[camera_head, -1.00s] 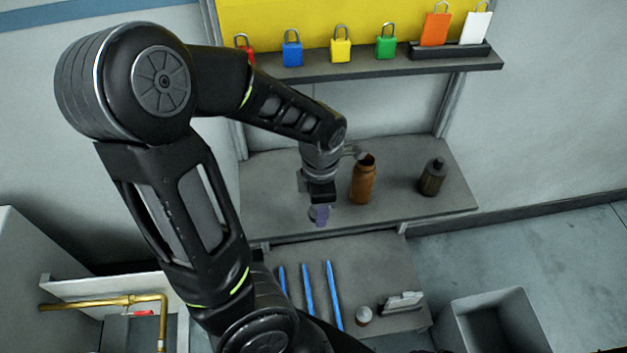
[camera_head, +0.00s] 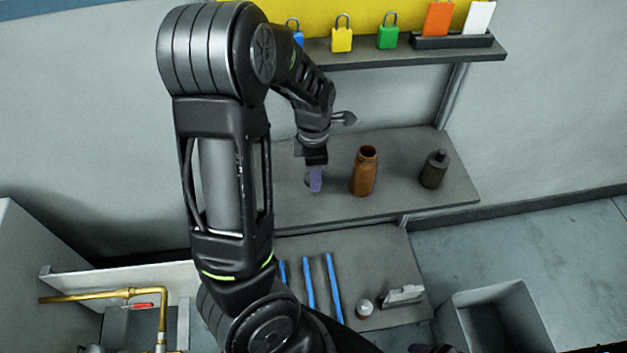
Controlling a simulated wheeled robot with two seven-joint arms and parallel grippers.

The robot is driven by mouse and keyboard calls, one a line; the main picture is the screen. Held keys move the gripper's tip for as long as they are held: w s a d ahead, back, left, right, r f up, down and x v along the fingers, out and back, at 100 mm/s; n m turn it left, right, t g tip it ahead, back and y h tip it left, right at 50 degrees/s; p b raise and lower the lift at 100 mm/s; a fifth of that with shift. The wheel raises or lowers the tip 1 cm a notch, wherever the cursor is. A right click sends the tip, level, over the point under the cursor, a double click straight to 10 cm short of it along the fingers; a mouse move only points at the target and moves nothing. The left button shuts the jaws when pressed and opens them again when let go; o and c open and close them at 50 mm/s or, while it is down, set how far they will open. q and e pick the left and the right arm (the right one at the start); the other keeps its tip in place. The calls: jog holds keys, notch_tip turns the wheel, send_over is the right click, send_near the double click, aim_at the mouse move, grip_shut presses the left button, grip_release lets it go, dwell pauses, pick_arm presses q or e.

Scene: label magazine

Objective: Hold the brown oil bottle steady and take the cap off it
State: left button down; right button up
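An orange-brown bottle (camera_head: 363,174) stands upright on the middle shelf, and its top looks like an open dark mouth. A darker brown bottle (camera_head: 433,172) with a dark cap (camera_head: 438,156) stands upright to its right. I cannot tell for certain which is the oil bottle. My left gripper (camera_head: 315,181) points down over the shelf, left of the orange-brown bottle and apart from it. Purple shows at its fingertips; whether they are open, or hold anything, is too small to tell.
Padlocks and tags sit along the upper shelf (camera_head: 400,56). Blue rods (camera_head: 308,282), a small white-topped round thing (camera_head: 364,308) and a grey block (camera_head: 402,295) lie on the lower surface. A grey bin (camera_head: 470,300) stands at lower right. The middle shelf (camera_head: 400,200) has free room between the bottles.

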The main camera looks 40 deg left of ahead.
pick_arm(q)
notch_tip(320, 180, down, 4)
jog(key=shift+s+r, duration=0.1)
jog(key=shift+r, duration=0.15)
jog(key=shift+w+a+f, duration=0.15)
jog(key=shift+w+f, duration=0.05)
jog(key=shift+f, duration=0.1)
jog(key=c, duration=0.8)
grip_release()
notch_tip(320, 180, up, 12)
jog(key=shift+r+p, duration=0.15)
jog(key=shift+p, duration=0.3)
jog(key=shift+s, duration=0.1)
